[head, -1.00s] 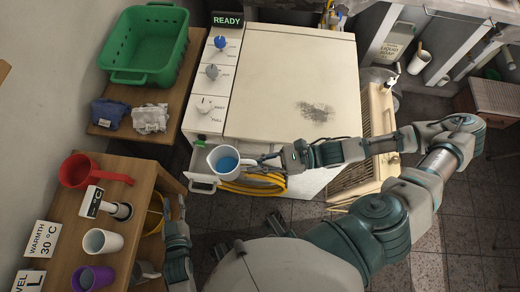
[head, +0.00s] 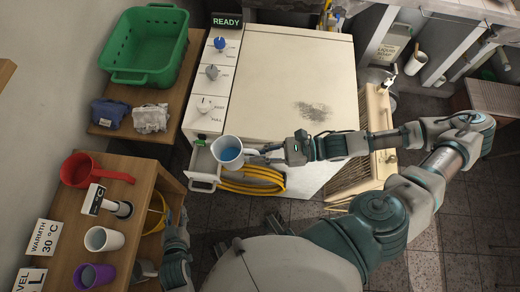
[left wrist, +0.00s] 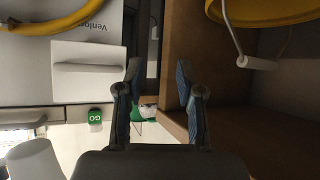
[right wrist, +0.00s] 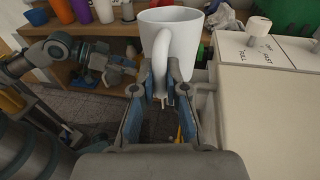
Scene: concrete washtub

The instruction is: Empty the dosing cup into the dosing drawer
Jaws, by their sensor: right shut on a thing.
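My right gripper (head: 262,152) is shut on the handle of a white dosing cup (head: 226,149) with blue liquid in it. The cup is close to upright and also shows in the right wrist view (right wrist: 172,35). It is above the open dosing drawer (head: 203,163) at the front left of the white machine, hiding part of the drawer. The drawer's white handle (head: 203,186) sticks out in front. My left gripper (left wrist: 158,85) is empty with its fingers apart, low beside the wooden shelf; the drawer front shows in the left wrist view (left wrist: 88,68).
The machine (head: 290,80) has dials and a READY sign (head: 226,20). A yellow hose (head: 255,182) lies below the cup. A wooden table (head: 135,215) on the left holds a red jug (head: 88,171), a white cup (head: 103,239) and a purple cup (head: 95,277).

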